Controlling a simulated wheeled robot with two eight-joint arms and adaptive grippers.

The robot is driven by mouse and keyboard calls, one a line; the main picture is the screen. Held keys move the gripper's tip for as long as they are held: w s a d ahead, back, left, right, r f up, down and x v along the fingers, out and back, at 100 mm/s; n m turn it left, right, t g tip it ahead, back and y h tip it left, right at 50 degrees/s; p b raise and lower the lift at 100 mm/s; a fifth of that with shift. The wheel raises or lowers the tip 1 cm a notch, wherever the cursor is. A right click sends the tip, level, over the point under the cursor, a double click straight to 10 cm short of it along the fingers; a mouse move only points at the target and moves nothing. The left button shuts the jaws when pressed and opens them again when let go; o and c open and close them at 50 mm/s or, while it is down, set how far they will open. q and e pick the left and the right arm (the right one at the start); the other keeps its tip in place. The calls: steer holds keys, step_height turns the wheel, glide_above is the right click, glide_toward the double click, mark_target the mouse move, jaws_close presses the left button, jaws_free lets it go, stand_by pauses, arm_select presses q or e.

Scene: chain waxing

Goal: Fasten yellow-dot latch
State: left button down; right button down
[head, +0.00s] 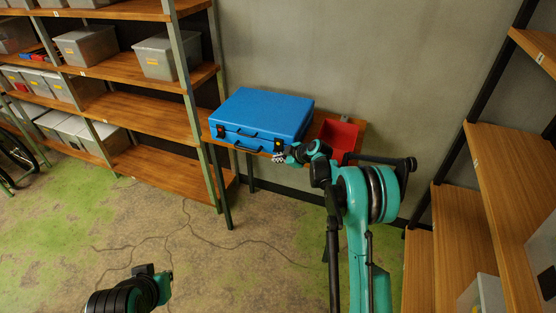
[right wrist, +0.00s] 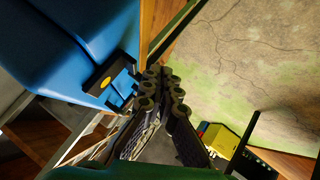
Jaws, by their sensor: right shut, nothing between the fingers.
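A blue case (head: 262,112) lies closed on a wooden table. Its front carries the yellow-dot latch (head: 278,145) near the right end and another dark latch (head: 221,131) near the left end. In the right wrist view the yellow-dot latch (right wrist: 107,83) is a black piece with a yellow dot, standing out from the blue case wall. I cannot tell whether it is fastened. My right gripper (right wrist: 160,74) is shut and empty, with its fingertips close beside the latch; contact is unclear. In the head view the right gripper (head: 279,158) is at the case's front right.
A red bin (head: 338,135) stands right of the case on the same table (head: 207,133). Shelves with grey boxes (head: 85,45) stand at left, and more wooden shelves (head: 495,165) at right. A thin cable lies on the floor. The floor before the table is mostly open.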

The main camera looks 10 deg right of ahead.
steer(key=shift+r, duration=0.1)
arm_select(q)
steer(key=shift+r+p, duration=0.45)
arm_select(e)
steer(key=shift+r, duration=0.75)
